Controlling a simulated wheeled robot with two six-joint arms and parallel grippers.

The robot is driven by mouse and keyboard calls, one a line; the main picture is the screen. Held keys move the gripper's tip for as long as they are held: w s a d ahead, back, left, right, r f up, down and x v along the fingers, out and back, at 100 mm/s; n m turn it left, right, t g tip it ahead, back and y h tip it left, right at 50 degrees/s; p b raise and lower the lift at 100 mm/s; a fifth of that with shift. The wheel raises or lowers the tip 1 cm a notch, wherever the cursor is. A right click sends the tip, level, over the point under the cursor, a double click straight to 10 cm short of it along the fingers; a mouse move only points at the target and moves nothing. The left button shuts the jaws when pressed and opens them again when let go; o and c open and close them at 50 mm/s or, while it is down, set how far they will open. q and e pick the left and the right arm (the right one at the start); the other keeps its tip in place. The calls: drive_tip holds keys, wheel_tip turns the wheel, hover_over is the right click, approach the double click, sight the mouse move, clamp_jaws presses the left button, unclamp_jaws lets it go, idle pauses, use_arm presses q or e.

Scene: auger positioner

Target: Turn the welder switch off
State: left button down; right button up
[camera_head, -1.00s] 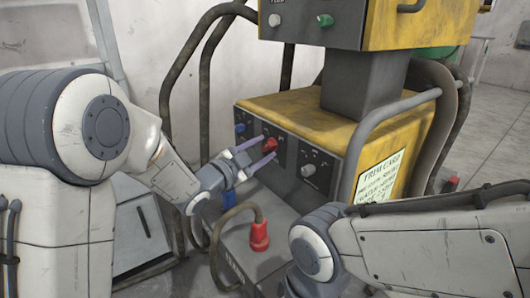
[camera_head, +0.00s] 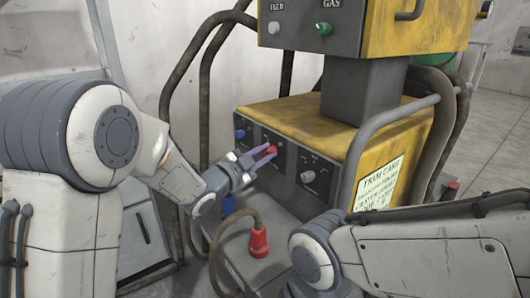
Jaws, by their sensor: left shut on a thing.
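The welder (camera_head: 300,120) is a yellow unit with a dark front panel. A red knob (camera_head: 270,149) sits on that panel, and it looks like the welder switch. My left gripper (camera_head: 265,163) reaches in from the left and is shut on the red knob, with its purple fingers on either side. The fingers partly hide the knob, so its exact angle is unclear. My right arm crosses the lower right, and its gripper is out of view.
A blue knob (camera_head: 239,134) and a grey knob (camera_head: 308,176) flank the red one. A grey tube rail (camera_head: 372,135) bends around the right side. An upper yellow box (camera_head: 405,35) overhangs.

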use_arm(q)
drive_tip(key=n+p, duration=0.2)
drive_tip(key=p, duration=0.2)
drive_tip(key=r+n+g+p, duration=0.1)
drive_tip(key=n+p, duration=0.1)
drive_tip(key=p, duration=0.3)
drive_tip(key=w+r+n+g+p, duration=0.1)
drive_tip(key=n+p, duration=0.2)
drive_tip(key=p, duration=0.2)
drive_tip(key=shift+a, duration=0.4)
drive_tip(key=shift+w+a+f+n+g+h+p, duration=0.2)
drive_tip(key=shift+n+g+p, duration=0.4)
drive_tip(key=shift+n+p, duration=1.25)
drive_tip(key=shift+w+a+f+n+g+h+p, duration=0.25)
drive_tip(key=shift+n+g+p, duration=0.4)
drive_tip(key=shift+p, duration=2.4)
drive_tip(key=shift+w+a+f+n+g+h+p, duration=0.15)
drive_tip(key=shift+w+n+g+p, duration=0.3)
drive_tip(key=shift+n+p, duration=1.45)
drive_tip(key=shift+s+f+m+p, duration=0.1)
drive_tip(key=shift+m+p, duration=0.4)
drive_tip(key=shift+p, duration=0.1)
drive_tip(key=c, duration=0.8)
unclamp_jaws()
drive_tip(key=shift+o, duration=0.2)
drive_tip(key=p+v, duration=0.1)
drive_tip(key=v, duration=0.9)
drive_tip(key=shift+a, duration=0.2)
